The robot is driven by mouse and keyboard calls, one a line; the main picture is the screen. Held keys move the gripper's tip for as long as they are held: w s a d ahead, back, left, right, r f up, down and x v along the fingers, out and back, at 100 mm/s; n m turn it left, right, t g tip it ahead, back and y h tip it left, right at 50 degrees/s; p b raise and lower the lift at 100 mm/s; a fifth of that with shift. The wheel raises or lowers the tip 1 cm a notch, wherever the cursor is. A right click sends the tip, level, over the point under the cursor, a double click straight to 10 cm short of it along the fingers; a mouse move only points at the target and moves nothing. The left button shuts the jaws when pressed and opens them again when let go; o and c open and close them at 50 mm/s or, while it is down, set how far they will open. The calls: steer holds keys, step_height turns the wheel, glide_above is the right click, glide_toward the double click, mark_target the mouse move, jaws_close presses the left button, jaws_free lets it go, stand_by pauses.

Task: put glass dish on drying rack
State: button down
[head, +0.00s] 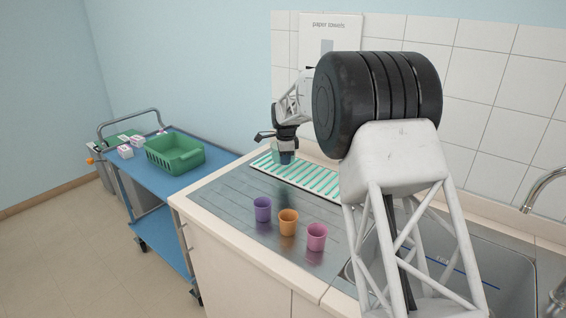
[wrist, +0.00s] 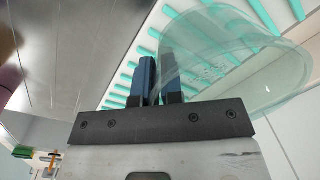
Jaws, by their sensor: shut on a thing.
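The glass dish (wrist: 235,55) is clear with a pale green tint. In the wrist view its wall passes between the two blue fingers of my gripper (wrist: 160,80), which is shut on it. In the head view my gripper (head: 286,158) is over the left part of the drying rack, and the dish (head: 277,153) shows faintly beside the fingers. The drying rack (head: 300,178) is a white tray with green slats on the counter by the wall. The dish appears above the slats; whether it touches them I cannot tell.
A purple cup (head: 262,209), an orange cup (head: 288,222) and a pink cup (head: 316,237) stand on the metal drainboard (head: 225,200) in front of the rack. A sink (head: 450,265) is at right. A blue cart (head: 165,180) with a green basket (head: 175,152) stands at left.

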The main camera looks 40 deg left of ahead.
mark_target(283, 168)
steer(key=shift+w+a+f, duration=0.15)
steer(key=shift+w+a, duration=0.75)
steer(key=shift+a, duration=0.05)
steer(key=shift+w+a+f, duration=0.1)
steer(key=shift+w+a, duration=0.8)
steer(key=shift+a, duration=0.05)
steer(key=shift+f, duration=1.75)
steer(key=shift+f, duration=0.1)
steer(key=c, duration=1.3)
jaws_free()
steer(key=shift+o, duration=0.2)
step_height(283, 168, up, 12)
steer(key=shift+s+d, duration=0.3)
